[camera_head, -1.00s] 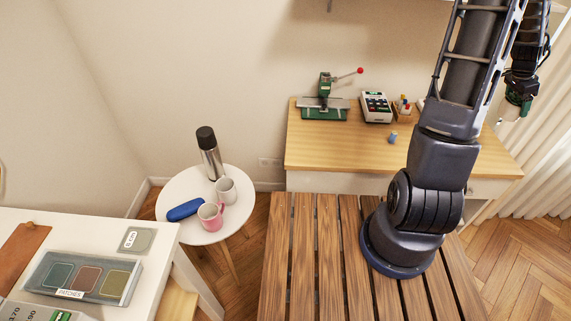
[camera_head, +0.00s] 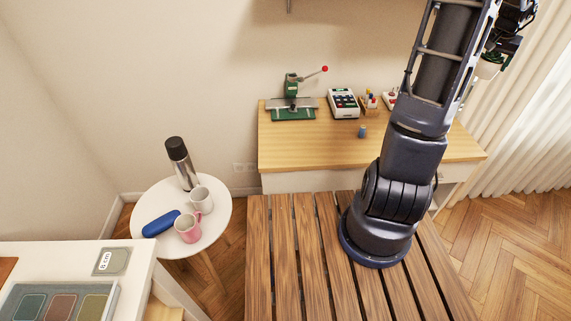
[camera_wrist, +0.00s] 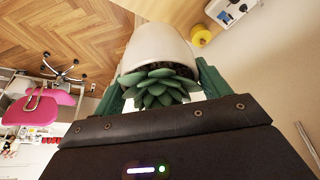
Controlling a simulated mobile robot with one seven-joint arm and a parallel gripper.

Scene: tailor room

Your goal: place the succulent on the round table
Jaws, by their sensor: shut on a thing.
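The succulent (camera_wrist: 158,86) is a green rosette in a white pot (camera_wrist: 158,46). In the wrist view my gripper (camera_wrist: 160,75) is shut on the pot, with a green finger on each side. In the head view my gripper (camera_head: 492,62) is at the upper right, partly behind my arm, with a bit of the white pot below it. The round table (camera_head: 213,232) is small and white and stands at the left, far from my gripper. It holds a black-capped steel flask (camera_head: 182,166), a blue case (camera_head: 161,223), a white mug (camera_head: 202,199) and a pink mug (camera_head: 188,229).
A wooden desk (camera_head: 300,149) at the back holds a green press (camera_head: 293,100), a card terminal (camera_head: 344,102) and small items. A white table (camera_head: 130,255) with a swatch box stands at the front left. The round table's front right has some bare surface.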

